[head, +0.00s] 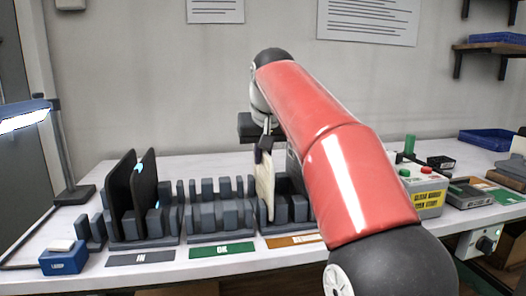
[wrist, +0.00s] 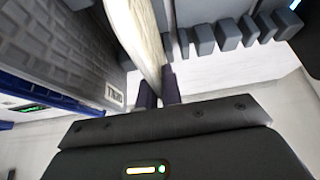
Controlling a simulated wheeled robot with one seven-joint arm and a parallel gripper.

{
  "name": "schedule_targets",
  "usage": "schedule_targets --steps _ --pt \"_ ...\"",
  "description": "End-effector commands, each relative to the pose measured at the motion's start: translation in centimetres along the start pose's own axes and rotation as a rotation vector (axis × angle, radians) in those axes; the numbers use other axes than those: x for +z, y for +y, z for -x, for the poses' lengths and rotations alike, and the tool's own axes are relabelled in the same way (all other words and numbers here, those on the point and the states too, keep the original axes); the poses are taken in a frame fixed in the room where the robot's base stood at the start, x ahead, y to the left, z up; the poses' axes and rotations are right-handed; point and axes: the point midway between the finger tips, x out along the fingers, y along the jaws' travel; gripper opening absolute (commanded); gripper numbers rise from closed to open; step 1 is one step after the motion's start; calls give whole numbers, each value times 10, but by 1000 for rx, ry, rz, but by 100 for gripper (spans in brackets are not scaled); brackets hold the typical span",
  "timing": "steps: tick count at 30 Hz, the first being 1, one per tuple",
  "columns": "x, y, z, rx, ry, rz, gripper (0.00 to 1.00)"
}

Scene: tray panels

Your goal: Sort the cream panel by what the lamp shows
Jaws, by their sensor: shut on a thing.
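The cream panel (head: 264,188) stands upright at the left end of the rack with the orange label (head: 292,240); my arm partly hides that label. The panel's lower edge is among the grey dividers; I cannot tell whether it rests on the base. My gripper (head: 264,146) is shut on its upper edge. In the wrist view the cream panel (wrist: 142,35) runs up from between my fingertips (wrist: 158,92). The desk lamp (head: 24,116) at the far left glows white.
The IN rack (head: 142,242) holds black panels (head: 120,192). The OK rack (head: 206,238), with a green label (head: 222,249), looks empty. A blue block (head: 64,262) is at front left. A box with red and green buttons (head: 424,190) stands right of my arm. A grey ridged surface (wrist: 60,60) is close beside the panel.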

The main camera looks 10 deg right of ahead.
Motion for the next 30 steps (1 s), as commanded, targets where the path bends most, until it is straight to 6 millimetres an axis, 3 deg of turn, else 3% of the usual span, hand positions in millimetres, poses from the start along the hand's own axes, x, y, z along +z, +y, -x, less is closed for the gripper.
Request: schedule_targets --steps 30 --pt "3 0 -8 0 1 0 0"
